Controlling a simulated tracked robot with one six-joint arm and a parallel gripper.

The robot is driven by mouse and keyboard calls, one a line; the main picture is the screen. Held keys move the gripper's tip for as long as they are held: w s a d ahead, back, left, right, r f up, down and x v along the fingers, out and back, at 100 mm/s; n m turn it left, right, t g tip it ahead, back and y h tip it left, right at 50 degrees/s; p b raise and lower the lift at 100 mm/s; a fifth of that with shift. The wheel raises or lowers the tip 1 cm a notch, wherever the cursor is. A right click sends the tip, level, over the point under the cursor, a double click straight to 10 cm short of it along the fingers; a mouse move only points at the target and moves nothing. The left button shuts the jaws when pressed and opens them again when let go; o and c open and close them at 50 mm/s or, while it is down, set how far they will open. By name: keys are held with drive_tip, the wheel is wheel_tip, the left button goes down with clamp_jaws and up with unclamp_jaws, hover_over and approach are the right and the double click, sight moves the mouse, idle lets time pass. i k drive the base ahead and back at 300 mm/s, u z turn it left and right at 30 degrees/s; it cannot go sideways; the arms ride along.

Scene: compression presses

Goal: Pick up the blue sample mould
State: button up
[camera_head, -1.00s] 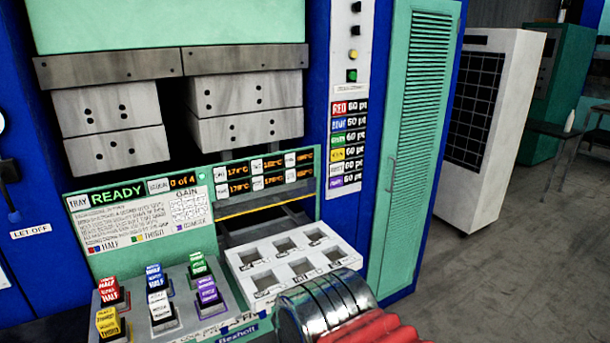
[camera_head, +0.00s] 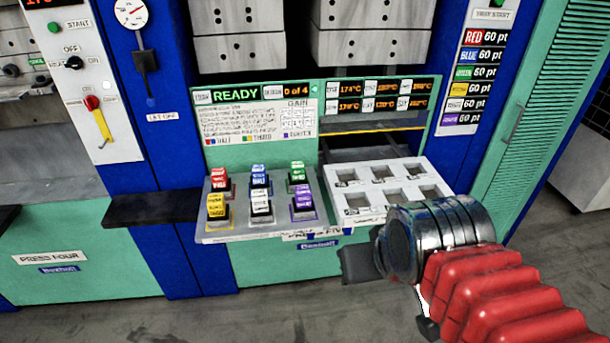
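The blue sample mould (camera_head: 259,178) stands in the back row, middle, of the grey sloped shelf on the press front. A red mould (camera_head: 219,179) is to its left and a green mould (camera_head: 298,174) to its right. Yellow, white and purple moulds stand in the front row. My gripper (camera_head: 358,264) shows as a dark shape at the end of my arm, right of and below the shelf, apart from the blue mould. Its fingers are too dark and small to tell whether they are open or shut.
A white tray (camera_head: 433,187) with several empty square pockets sits right of the mould shelf, close behind my arm. A dark ledge (camera_head: 150,209) juts out to the left. A display panel (camera_head: 240,95) reading READY stands behind. Grey floor in front is clear.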

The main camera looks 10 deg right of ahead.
sight(258, 178)
drive_tip(key=u, duration=0.25)
drive_tip(key=i, duration=0.45)
drive_tip(key=u, duration=0.75)
drive_tip(key=i, duration=1.1)
drive_tip(key=u, duration=0.15)
